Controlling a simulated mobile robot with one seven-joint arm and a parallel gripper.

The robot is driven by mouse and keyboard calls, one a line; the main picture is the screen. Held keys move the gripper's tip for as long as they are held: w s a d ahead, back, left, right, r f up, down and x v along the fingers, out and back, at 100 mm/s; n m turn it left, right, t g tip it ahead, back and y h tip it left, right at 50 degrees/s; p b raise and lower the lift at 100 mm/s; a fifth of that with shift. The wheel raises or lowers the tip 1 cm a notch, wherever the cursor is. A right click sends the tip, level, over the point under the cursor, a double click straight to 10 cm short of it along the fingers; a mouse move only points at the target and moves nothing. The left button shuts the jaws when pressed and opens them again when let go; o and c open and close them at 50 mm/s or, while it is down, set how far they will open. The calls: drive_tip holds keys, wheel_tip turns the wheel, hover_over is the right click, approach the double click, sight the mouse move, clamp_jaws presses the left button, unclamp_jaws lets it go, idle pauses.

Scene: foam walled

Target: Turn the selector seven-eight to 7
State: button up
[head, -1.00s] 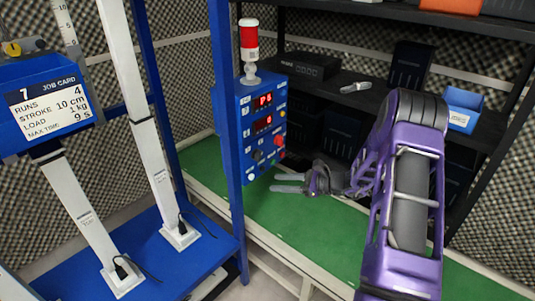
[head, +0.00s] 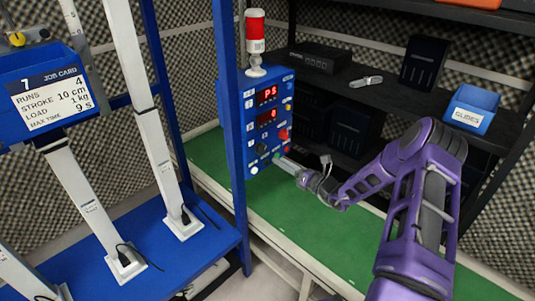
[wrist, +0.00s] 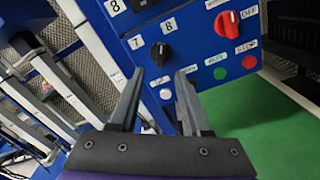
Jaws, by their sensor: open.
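The blue control panel (head: 265,95) stands at the left of the green bench. The selector seven-eight is a black knob (wrist: 160,53) low on the panel, with a label 7 to its upper left and a label 8 to its upper right. I cannot tell for sure which label it points at. In the head view the knob (head: 261,148) is small. My gripper (wrist: 160,76) is open and empty, its two fingers pointing at the panel. The knob appears just beyond the fingertips, between them in the wrist view, with no contact visible.
Right of the knob are a red OFF switch (wrist: 225,22), a green MUTE button (wrist: 220,73) and a red STOP button (wrist: 249,61). A white button (wrist: 165,94) sits below it. A blue post (head: 230,130) stands close left of the panel. The green bench top (head: 300,220) is clear.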

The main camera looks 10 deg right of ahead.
sight(264, 151)
drive_tip(key=x, duration=0.7)
drive_tip(key=shift+w+a, duration=0.2)
drive_tip(key=shift+w, duration=0.1)
clamp_jaws()
